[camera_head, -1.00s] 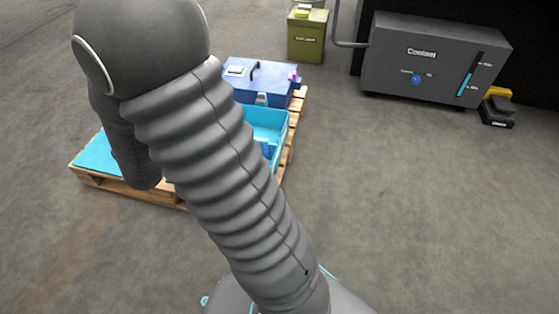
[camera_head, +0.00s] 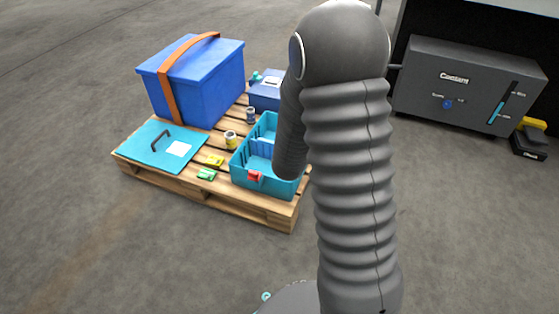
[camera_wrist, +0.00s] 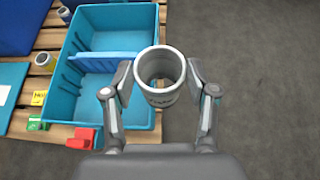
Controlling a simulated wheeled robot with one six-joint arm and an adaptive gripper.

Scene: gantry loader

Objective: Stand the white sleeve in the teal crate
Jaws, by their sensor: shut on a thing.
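In the wrist view my gripper (camera_wrist: 160,92) is shut on the white sleeve (camera_wrist: 158,101), a hollow, open-topped cylinder with dark lettering on its side. The teal crate (camera_wrist: 66,72) lies to the left of the sleeve in that view, and the sleeve overlaps its right edge. A blue divider crosses the inside of the crate. In the head view the teal crate (camera_head: 238,172) stands on the pallet, partly hidden by my arm. My gripper and the sleeve are hidden behind my arm there.
The wooden pallet (camera_head: 240,207) also holds a big blue box with an orange strap (camera_head: 200,85), a teal lid (camera_head: 160,152), a smaller blue case (camera_head: 265,92), two small cans and yellow and green pieces. A red latch (camera_head: 254,176) is on the crate. Open floor lies right of the pallet.

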